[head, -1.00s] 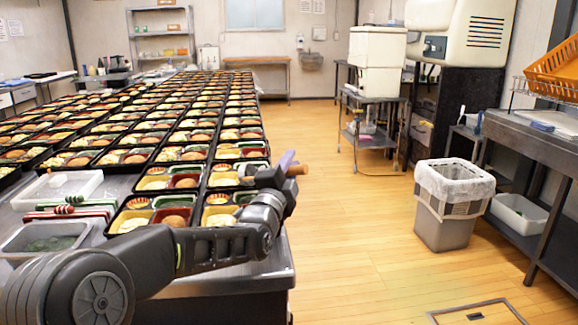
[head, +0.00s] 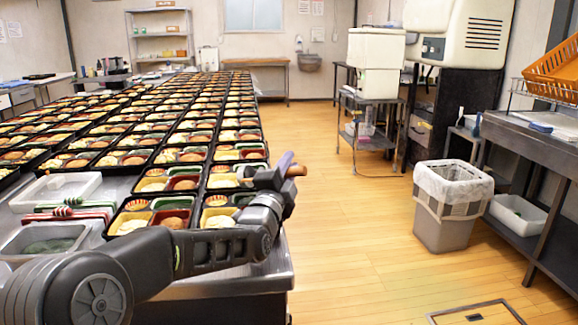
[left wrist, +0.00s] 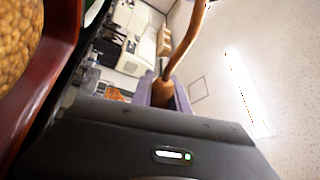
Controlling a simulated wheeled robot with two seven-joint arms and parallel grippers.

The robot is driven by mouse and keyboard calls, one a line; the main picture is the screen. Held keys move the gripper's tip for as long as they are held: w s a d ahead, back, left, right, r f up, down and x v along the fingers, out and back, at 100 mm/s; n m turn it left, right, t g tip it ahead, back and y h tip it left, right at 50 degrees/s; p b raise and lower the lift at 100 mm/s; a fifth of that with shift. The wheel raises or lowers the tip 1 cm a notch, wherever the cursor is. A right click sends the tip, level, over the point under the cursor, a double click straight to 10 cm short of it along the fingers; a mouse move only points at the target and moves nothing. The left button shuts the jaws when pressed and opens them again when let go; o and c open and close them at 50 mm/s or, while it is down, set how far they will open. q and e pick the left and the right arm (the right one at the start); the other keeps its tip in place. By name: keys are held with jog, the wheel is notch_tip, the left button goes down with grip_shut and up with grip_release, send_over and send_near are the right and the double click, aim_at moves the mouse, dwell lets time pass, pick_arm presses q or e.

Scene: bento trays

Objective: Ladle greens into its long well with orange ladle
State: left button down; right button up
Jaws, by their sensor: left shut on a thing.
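My left gripper (head: 284,166) is at the right edge of the tray rows, its arm reaching across the front trays. It is shut on an orange-brown ladle handle, whose end (head: 298,170) sticks out to the right. In the left wrist view the ladle handle (left wrist: 184,48) rises from between the purple fingers (left wrist: 163,92). The ladle's bowl cannot be made out. Greens (head: 50,245) lie low in a clear tub (head: 84,233) at the front left. Black bento trays with several wells fill the table; a nearby one (head: 203,221) is partly hidden by my arm. My right gripper is not in view.
A white empty-looking tub (head: 75,185) and red and green striped utensils (head: 70,213) sit at the table's left front. The table's front right corner (head: 280,270) is bare. A lined bin (head: 450,220) stands on open wooden floor to the right.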

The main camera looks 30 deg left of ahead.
pick_arm(q)
jog(key=a+r+n+p, duration=0.1)
jog(key=n+p, duration=0.1)
jog(key=r+n+y+p, duration=0.1)
jog(key=p, duration=0.1)
jog(key=shift+s+a+n+g, duration=0.1)
jog(key=shift+a+n+g, duration=0.2)
jog(key=shift+a+n, duration=0.1)
